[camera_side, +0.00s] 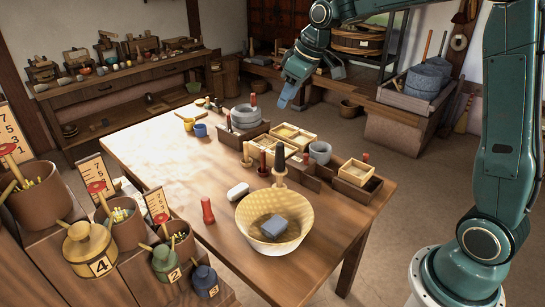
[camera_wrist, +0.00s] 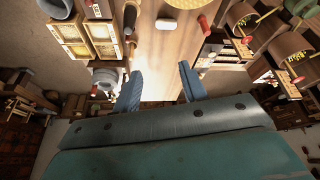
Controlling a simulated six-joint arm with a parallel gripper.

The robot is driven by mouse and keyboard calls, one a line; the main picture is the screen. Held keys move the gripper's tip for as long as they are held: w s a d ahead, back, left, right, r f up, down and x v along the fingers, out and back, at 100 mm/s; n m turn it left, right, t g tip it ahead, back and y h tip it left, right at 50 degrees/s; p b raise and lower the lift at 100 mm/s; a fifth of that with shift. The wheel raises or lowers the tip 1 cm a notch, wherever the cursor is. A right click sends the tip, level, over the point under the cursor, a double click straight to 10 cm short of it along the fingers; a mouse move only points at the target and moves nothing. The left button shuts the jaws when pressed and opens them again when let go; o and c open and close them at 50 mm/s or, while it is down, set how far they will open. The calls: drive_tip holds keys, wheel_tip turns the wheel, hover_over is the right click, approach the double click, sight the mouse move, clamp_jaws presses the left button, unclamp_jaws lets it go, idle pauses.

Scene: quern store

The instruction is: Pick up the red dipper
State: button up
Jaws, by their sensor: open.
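A small red upright piece (camera_side: 208,211), which looks like the red dipper, stands on the table's near side, left of the woven basket. It also shows near the top of the wrist view (camera_wrist: 204,24). Its exact shape is too small to tell. My gripper (camera_side: 284,101) hangs high beyond the table's far right edge, well apart from the red piece. In the wrist view its two blue fingers (camera_wrist: 160,68) are spread with nothing between them.
The woven basket (camera_side: 270,243) holds a grey block (camera_side: 273,225). A white rounded block (camera_side: 238,190) lies beside it. Wooden boxes (camera_side: 292,134), grey stone rings (camera_side: 246,115) and a dark-handled tool (camera_side: 279,160) crowd the right side. The table's left half (camera_side: 160,157) is mostly clear.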

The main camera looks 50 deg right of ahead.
drive_tip(key=w+d+f+n, duration=0.1)
drive_tip(key=w+d+f, duration=0.5)
drive_tip(key=w+f, duration=0.4)
drive_tip(key=n+y, duration=0.1)
approach(262, 158)
wheel_tip(262, 158, up, 3)
drive_tip(key=d, duration=0.2)
drive_tip(key=shift+a, duration=0.2)
drive_tip(key=shift+f+g, duration=0.1)
drive_tip(key=shift+g, duration=0.2)
drive_tip(key=x, duration=0.8)
drive_tip(key=shift+f, duration=0.2)
drive_tip(key=shift+w+a, duration=0.15)
drive_tip(key=shift+a, duration=0.05)
drive_tip(key=shift+x, duration=2.55)
clamp_jaws()
